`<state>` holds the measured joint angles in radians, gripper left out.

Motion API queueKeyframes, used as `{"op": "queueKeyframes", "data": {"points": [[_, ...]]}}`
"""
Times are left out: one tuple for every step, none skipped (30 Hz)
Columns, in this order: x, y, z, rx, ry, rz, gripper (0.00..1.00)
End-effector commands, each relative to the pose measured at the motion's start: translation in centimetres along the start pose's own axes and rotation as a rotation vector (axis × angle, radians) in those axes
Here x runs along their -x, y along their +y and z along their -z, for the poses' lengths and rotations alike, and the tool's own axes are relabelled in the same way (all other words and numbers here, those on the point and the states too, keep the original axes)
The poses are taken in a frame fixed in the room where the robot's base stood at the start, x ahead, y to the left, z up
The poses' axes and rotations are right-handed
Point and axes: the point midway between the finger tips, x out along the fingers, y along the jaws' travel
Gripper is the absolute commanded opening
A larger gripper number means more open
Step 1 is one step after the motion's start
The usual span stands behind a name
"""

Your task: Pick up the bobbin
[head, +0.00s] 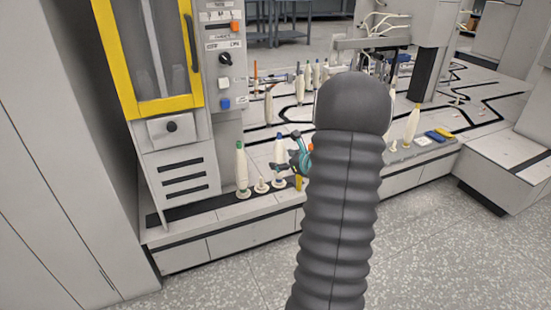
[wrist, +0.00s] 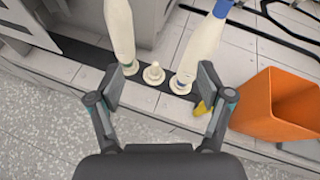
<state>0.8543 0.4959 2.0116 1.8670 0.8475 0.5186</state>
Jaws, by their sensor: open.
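Two cream bobbins stand upright on the ledge: a green-topped bobbin (head: 241,168) and a blue-topped bobbin (head: 279,152) to its right. In the wrist view, the left bobbin (wrist: 120,35) and the blue-topped one (wrist: 202,42) stand ahead, either side of a short empty peg (wrist: 154,73). My gripper (wrist: 158,82) is open and empty, its fingers spread with the peg between them in the picture. In the head view, my gripper (head: 297,158) is beside the blue-topped bobbin, partly hidden by my arm. I cannot tell whether it touches anything.
An orange bin (wrist: 277,107) stands right of my gripper. A small yellow piece (wrist: 203,107) lies by the right finger. A grey cabinet with a yellow-framed door (head: 170,105) rises behind the ledge at left. More bobbins stand farther back; speckled floor (head: 235,280) is clear in front.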

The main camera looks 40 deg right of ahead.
Motion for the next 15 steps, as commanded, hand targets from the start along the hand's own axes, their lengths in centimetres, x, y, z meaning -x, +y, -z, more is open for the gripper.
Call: {"op": "queueKeyframes", "data": {"points": [[0.0, -1.8, 1.7, -0.065, 0.0, 0.042, 0.79], [0.0, -2.7, 2.5, -0.097, -0.002, 0.063, 0.79], [0.0, -3.6, 3.2, -0.132, -0.005, 0.087, 0.79], [0.0, -4.2, 3.7, -0.154, -0.007, 0.102, 0.79], [0.1, -4.7, 4.1, -0.171, -0.008, 0.113, 0.79], [0.1, -5.2, 4.5, -0.189, -0.01, 0.127, 0.79], [0.0, -5.4, 4.7, -0.198, -0.01, 0.132, 0.79], [-0.2, -5.6, 4.9, -0.205, -0.011, 0.137, 0.79], [-0.5, -5.7, 5.0, -0.211, -0.012, 0.14, 0.79], [-0.9, -5.8, 5.0, -0.212, -0.013, 0.141, 0.79], [-1.4, -5.9, 5.0, -0.212, -0.013, 0.14, 0.79], [-2.1, -5.9, 5.0, -0.211, -0.012, 0.138, 0.79], [-2.6, -5.9, 5.0, -0.211, -0.013, 0.138, 0.79], [-3.2, -6.0, 5.0, -0.21, -0.013, 0.139, 0.79], [-3.9, -6.1, 5.0, -0.211, -0.012, 0.139, 0.79]]}}
